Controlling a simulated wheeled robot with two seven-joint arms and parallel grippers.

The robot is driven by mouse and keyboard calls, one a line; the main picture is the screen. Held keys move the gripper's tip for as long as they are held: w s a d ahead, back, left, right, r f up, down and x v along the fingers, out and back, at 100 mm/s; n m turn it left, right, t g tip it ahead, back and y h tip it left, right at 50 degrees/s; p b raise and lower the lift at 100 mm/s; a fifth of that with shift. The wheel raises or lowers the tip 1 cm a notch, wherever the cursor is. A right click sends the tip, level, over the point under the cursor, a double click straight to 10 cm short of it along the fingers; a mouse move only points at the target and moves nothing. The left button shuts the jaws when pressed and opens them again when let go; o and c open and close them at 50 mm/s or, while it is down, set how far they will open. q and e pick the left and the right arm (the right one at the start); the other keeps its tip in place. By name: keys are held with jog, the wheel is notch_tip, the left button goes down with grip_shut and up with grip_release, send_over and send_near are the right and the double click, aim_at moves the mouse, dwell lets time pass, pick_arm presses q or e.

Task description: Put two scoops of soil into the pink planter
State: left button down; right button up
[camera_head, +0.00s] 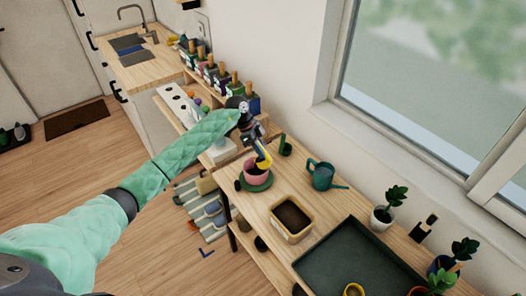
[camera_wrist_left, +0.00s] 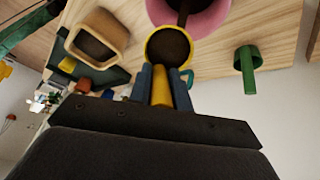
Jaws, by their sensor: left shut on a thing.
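The pink planter (camera_head: 252,178) stands on a round green saucer (camera_head: 262,187) on the wooden bench; its rim also shows in the left wrist view (camera_wrist_left: 212,22), with a dark interior whose fill I cannot make out. My left gripper (camera_head: 258,142) is shut on the handle of a yellow scoop (camera_head: 264,160), which is at the planter, over or near its rim. In the left wrist view the scoop's bowl (camera_wrist_left: 149,45) holds dark soil. The tan soil bin (camera_head: 275,228), with dark soil inside, stands in front of the planter to the right. My right gripper is out of view.
A teal watering can (camera_head: 322,176) stands right of the planter, and a small green item (camera_head: 286,147) behind it. A dark tray (camera_head: 350,252) fills the bench's near right. Potted plants (camera_head: 383,215) line the window side. A row of boxed goods (camera_head: 222,80) stands further back.

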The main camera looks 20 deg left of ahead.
pick_arm(q)
jog(key=shift+w+a+h+b, duration=0.1)
jog(key=shift+a+h+b, duration=0.25)
jog(key=shift+h+b, duration=0.4)
jog(key=shift+a+f+g+h, duration=0.15)
jog(key=shift+a+g+h, duration=0.15)
jog(key=shift+a+h, duration=0.4)
jog(key=shift+w+a+f+g+h+b, duration=0.2)
jog(key=shift+a+h+b, duration=0.3)
jog(key=shift+h, duration=0.45)
jog(key=shift+s+a+f+g+h+b, duration=0.1)
jog(key=shift+a+f+h+b, duration=0.15)
jog(key=shift+a+h+b, duration=0.5)
jog(key=shift+w+a+f+g+h+b, duration=0.15)
jog(key=shift+f+h+b, duration=0.2)
jog(key=shift+h, duration=0.8)
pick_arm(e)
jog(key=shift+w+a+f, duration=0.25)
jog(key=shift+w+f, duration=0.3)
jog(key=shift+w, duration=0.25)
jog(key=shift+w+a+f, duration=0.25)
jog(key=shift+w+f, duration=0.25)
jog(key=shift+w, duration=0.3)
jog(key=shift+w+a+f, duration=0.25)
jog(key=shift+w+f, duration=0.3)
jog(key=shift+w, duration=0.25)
pick_arm(q)
jog(key=shift+r, duration=0.1)
